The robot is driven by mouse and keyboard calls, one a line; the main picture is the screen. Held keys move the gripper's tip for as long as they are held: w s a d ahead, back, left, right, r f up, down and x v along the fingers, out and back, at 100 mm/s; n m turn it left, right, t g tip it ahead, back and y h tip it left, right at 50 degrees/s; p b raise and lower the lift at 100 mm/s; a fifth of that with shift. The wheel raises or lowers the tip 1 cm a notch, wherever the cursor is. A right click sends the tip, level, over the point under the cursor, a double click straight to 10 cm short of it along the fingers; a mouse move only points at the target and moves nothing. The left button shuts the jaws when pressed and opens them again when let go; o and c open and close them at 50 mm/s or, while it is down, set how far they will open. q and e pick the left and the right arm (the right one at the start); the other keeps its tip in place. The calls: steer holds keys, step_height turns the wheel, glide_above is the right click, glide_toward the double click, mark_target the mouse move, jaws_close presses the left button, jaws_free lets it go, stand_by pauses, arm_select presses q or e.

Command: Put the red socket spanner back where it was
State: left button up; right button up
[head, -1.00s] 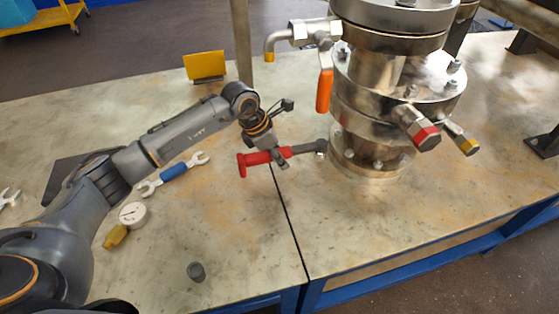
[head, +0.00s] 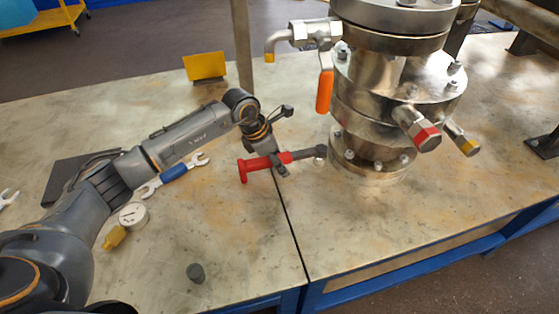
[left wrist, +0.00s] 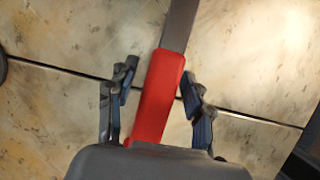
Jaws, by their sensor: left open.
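The red socket spanner (head: 262,162) has a red handle and a dark grey shaft. It lies roughly level in the head view, its shaft end close to the bolts at the foot of the flanged vessel (head: 368,165). I cannot tell whether that end touches a bolt. My left gripper (head: 284,141) is open at the spanner's handle. In the left wrist view the red handle (left wrist: 160,90) lies between the two spread fingers of the gripper (left wrist: 160,88), with gaps beside it. My right gripper is not in view.
A yellow sign (head: 205,66) stands behind. An orange lever (head: 324,91) hangs from the vessel's valve. The front table area is mostly clear.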

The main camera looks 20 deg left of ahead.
arm_select(q)
steer(key=p+v, duration=0.1)
steer(key=v, duration=1.1)
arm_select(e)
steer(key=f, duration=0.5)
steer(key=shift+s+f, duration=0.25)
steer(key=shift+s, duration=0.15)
